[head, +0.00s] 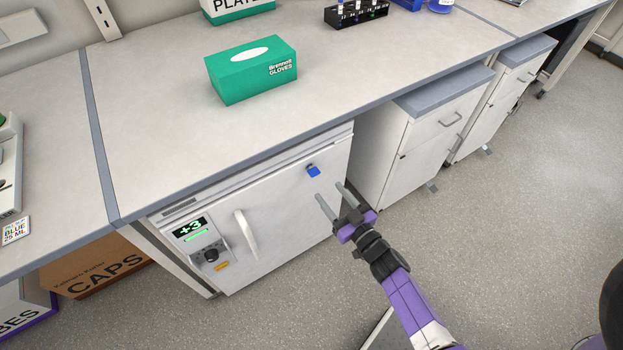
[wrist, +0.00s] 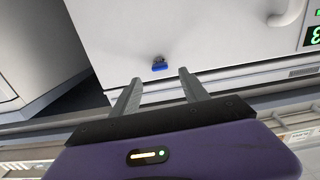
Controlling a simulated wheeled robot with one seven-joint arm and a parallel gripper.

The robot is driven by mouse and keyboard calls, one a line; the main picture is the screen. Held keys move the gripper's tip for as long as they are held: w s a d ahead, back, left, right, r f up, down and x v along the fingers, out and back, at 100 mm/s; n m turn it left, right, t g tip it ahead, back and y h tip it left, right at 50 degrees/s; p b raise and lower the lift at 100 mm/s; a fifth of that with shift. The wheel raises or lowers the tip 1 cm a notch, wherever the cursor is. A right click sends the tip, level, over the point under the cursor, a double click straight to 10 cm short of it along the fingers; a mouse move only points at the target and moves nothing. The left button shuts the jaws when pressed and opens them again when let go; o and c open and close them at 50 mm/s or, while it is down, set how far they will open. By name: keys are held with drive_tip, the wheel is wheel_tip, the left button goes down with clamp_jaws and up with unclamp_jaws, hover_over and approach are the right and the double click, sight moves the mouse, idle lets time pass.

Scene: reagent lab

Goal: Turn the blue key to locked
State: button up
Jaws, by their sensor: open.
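The blue key (head: 313,170) sits in the upper right part of the white under-bench fridge door (head: 285,215). In the wrist view the blue key (wrist: 160,67) lies just beyond my fingertips, roughly midway between them, with its blue bar looking nearly level there. My gripper (head: 330,196) is open and empty, in front of the door and a little below and right of the key in the head view. In the wrist view my gripper (wrist: 160,76) shows both grey fingers spread apart. They do not appear to touch the key. No lock markings are readable.
The fridge has a white handle (head: 246,234) and a display panel (head: 196,236) reading +3 on its left. The bench top (head: 160,130) overhangs it and carries a green glove box (head: 250,72). Drawer cabinets (head: 430,130) stand to the right. The floor (head: 480,240) in front is largely clear.

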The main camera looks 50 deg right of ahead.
sight(317, 175)
drive_tip(key=x, duration=0.8)
drive_tip(key=shift+d+r, duration=0.1)
drive_tip(key=shift+r, duration=0.25)
drive_tip(key=shift+c, duration=0.2)
clamp_jaws()
